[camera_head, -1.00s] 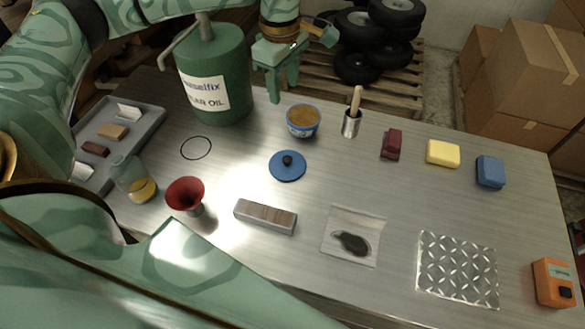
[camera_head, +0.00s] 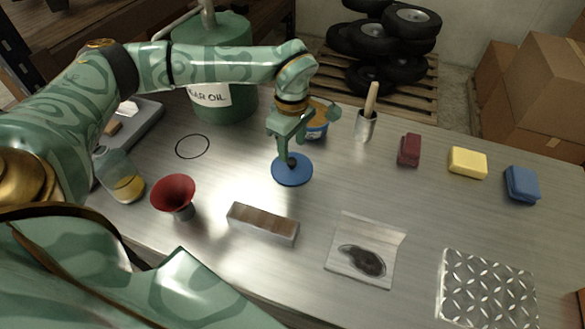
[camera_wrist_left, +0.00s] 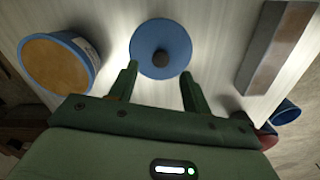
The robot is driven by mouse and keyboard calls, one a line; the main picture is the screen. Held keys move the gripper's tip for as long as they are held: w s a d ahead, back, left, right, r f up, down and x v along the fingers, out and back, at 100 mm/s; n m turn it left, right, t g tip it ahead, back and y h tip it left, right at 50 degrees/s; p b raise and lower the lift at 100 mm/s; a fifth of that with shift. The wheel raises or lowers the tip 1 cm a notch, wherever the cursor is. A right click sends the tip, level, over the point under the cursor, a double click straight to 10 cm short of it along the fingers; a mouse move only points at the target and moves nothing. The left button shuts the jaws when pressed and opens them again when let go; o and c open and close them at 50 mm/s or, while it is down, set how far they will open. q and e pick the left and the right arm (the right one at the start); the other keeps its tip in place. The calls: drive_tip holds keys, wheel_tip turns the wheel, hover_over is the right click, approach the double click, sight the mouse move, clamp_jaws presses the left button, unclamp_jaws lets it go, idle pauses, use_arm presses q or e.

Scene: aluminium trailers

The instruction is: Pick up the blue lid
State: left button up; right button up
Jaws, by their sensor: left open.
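The blue lid (camera_head: 292,171) is a flat round disc with a dark knob, lying on the metal table. In the left wrist view the lid (camera_wrist_left: 160,42) and its knob lie just beyond my fingertips, roughly centred between them. My left gripper (camera_head: 285,156) points down above the lid, close to the knob, and partly covers it in the head view. In the left wrist view my left gripper (camera_wrist_left: 158,72) is open with nothing between its fingers. Whether the fingers reach down beside the knob is hard to tell. My right gripper is not in view.
A blue-rimmed tub (camera_head: 318,122) stands right behind the gripper, and the green oil can (camera_head: 214,75) is behind left. A brush in a metal cup (camera_head: 366,126), a red funnel (camera_head: 174,193) and a sharpening block (camera_head: 263,222) surround the lid.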

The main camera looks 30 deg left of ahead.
sight(293, 161)
use_arm(q)
wheel_tip(293, 161, down, 5)
drive_tip(key=shift+d+f+b, duration=0.15)
drive_tip(key=shift+b, duration=0.6)
clamp_jaws()
drive_tip(key=shift+r, duration=0.2)
